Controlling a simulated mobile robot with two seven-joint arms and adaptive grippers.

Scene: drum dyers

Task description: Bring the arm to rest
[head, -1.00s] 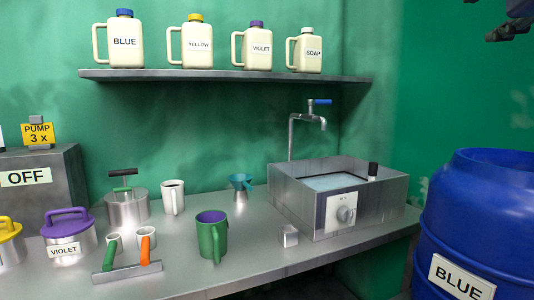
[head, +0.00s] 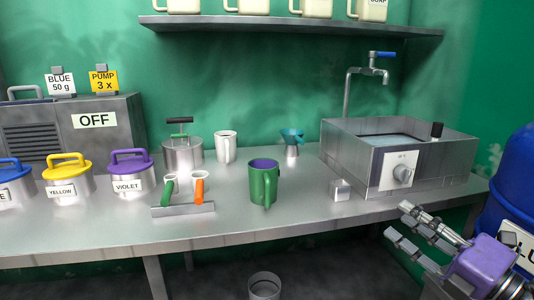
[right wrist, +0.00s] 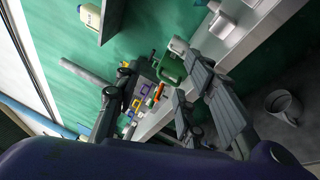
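My right gripper (head: 400,222) is at the lower right of the head view, in front of the counter's edge and left of the blue drum. Its two fingers are spread apart and hold nothing. In the right wrist view the fingers (right wrist: 165,105) also stand apart with an empty gap, and the counter shows beyond them. My left gripper is not in view.
The blue drum (head: 512,190) stands close by the right arm. The steel counter (head: 100,235) carries lidded pots, mugs, a green mug (head: 262,183) and a sink box (head: 345,160). A grey bin (head: 265,285) stands below. A shelf (head: 290,26) holds jugs.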

